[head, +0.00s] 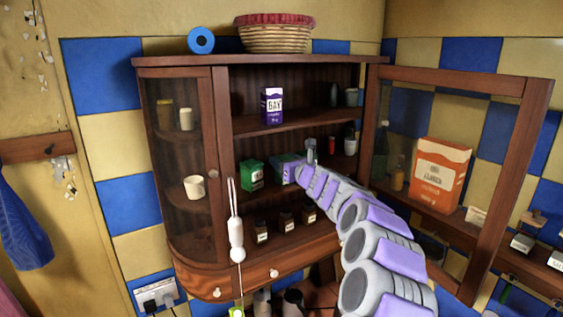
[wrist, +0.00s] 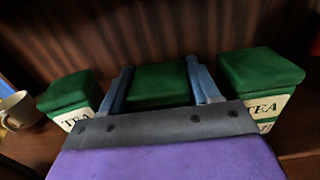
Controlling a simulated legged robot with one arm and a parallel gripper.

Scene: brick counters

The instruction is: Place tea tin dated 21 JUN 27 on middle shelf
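A green-lidded tin (wrist: 160,85) stands between my gripper's two blue-grey fingers (wrist: 160,88) in the wrist view. Both fingers lie close against its sides, and its front is hidden by my gripper. Two other green-lidded tins marked TEA flank it, one on the left (wrist: 72,98) and one on the right (wrist: 262,85). No date is readable. In the head view my gripper (head: 299,174) reaches into the wooden cabinet at the middle shelf (head: 262,191). One green tin (head: 251,175) shows there left of another green tin (head: 281,163), partly hidden by my gripper.
A purple BAY box (head: 271,106) stands on the upper shelf, and small dark jars (head: 286,222) stand below. The cabinet's right glass door (head: 535,130) is open. A white utensil (head: 236,225) hangs in front of the cabinet. A cup (wrist: 18,110) is at the wrist view's left.

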